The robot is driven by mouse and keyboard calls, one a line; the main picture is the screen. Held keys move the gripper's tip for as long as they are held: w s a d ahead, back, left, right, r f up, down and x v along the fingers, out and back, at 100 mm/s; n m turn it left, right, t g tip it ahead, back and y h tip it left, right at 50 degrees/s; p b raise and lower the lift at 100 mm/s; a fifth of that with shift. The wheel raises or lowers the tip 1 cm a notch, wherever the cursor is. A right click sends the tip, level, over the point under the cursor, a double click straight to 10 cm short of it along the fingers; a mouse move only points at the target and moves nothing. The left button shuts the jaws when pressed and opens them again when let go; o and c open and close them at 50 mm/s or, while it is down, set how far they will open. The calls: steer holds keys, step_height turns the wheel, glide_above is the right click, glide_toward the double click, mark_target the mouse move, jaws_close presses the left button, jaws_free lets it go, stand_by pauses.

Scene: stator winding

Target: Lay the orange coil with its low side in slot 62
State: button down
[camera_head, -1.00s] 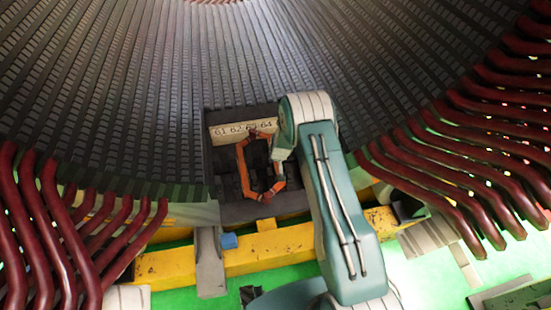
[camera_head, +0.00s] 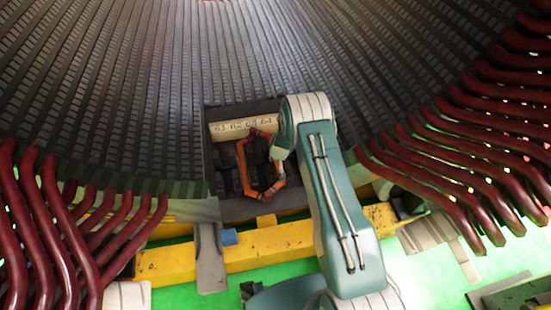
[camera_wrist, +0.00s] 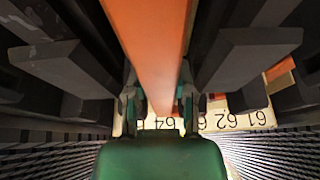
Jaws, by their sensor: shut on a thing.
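The orange coil (camera_head: 242,166) is an angular loop in front of the dark slot blocks at the stator's near opening. A cream strip (camera_head: 218,131) behind its top edge bears the numbers 61 to 64. My gripper (camera_wrist: 160,103) is shut on the coil, which runs as a broad orange bar (camera_wrist: 150,45) between its fingers in the wrist view. In the head view my arm hides most of the gripper. The strip (camera_wrist: 240,120) shows upside down in the wrist view, with 64 beside the fingers and 62 and 61 to the right. I cannot tell whether the low side is inside a slot.
Dark red coils crowd the left (camera_head: 55,215) and right (camera_head: 470,185) of the opening. Dark block-like teeth (camera_wrist: 75,65) stand close on both sides of my gripper.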

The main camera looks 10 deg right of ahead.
steer(key=shift+s+f, duration=0.1)
stand_by(0.3)
steer(key=shift+c, duration=1.8)
jaws_free()
steer(key=shift+r, duration=0.9)
steer(key=shift+r, duration=3.7)
steer(key=v, duration=1.1)
steer(key=shift+r, duration=0.4)
